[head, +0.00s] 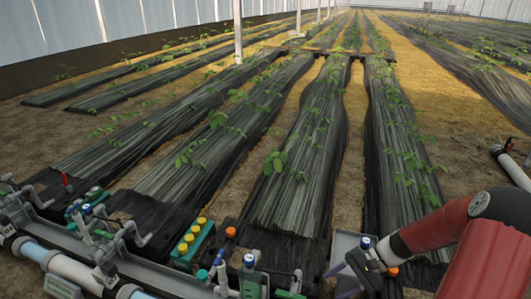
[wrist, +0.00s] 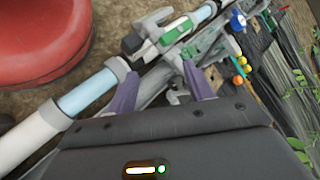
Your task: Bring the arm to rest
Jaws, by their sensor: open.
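My gripper (head: 341,279) is at the lower right of the head view, at the end of my red arm. Its purple fingers stand apart above the right part of the fertigation skid (head: 160,275). In the wrist view my gripper (wrist: 162,86) shows two spread purple fingers with nothing held between them. Beyond the fingers lies the skid's pipework, with a green-bodied valve (wrist: 178,31) and a pale blue pipe section (wrist: 88,91). Whether the fingers touch any of it is hard to tell.
A green block with yellow caps (head: 188,246) and several blue-topped fittings stand along the skid. A grey tray (head: 343,243) lies beside my gripper. Black-covered plant rows (head: 300,170) run away behind. A pipe end (head: 508,163) shows at far right.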

